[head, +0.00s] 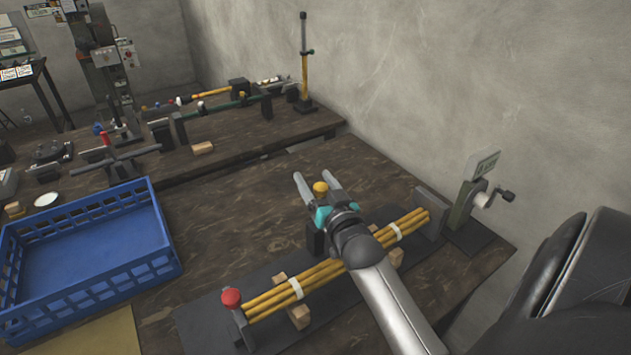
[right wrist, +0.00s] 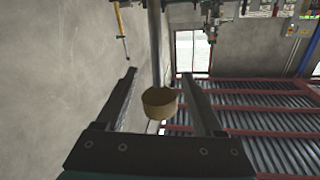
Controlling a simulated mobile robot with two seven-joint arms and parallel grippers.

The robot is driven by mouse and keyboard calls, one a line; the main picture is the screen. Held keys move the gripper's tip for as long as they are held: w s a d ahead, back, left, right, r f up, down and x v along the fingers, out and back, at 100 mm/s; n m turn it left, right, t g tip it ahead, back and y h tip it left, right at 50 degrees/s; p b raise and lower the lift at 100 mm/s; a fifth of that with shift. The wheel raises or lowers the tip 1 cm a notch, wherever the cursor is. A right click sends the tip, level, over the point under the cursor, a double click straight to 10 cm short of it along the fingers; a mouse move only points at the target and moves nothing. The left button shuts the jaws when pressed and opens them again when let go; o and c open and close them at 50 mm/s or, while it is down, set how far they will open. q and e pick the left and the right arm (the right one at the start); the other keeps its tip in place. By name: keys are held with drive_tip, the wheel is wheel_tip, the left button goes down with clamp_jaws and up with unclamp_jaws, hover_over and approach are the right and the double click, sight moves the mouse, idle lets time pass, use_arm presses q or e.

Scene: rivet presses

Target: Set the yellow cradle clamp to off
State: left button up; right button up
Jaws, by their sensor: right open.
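The yellow cradle clamp shows as a small yellow knob (head: 320,188) behind the bundle of yellow rods (head: 330,268). My right gripper (head: 314,175) is over the back of the bundle, its two fingers open on either side of the knob. In the right wrist view the knob (right wrist: 159,103) sits between the open fingers (right wrist: 164,80), with gaps on both sides. The knob's lower part and mount are hidden by my gripper, so its setting cannot be read. My left gripper is not in view.
A red knob (head: 231,297) stands at the bundle's near left end. A crank unit (head: 470,200) stands at the right end. A blue crate (head: 90,255) is at left. A wooden block (head: 202,148) lies farther back. The table between crate and bundle is mostly clear.

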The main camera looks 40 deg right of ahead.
clamp_jaws()
idle(0.6)
idle(0.8)
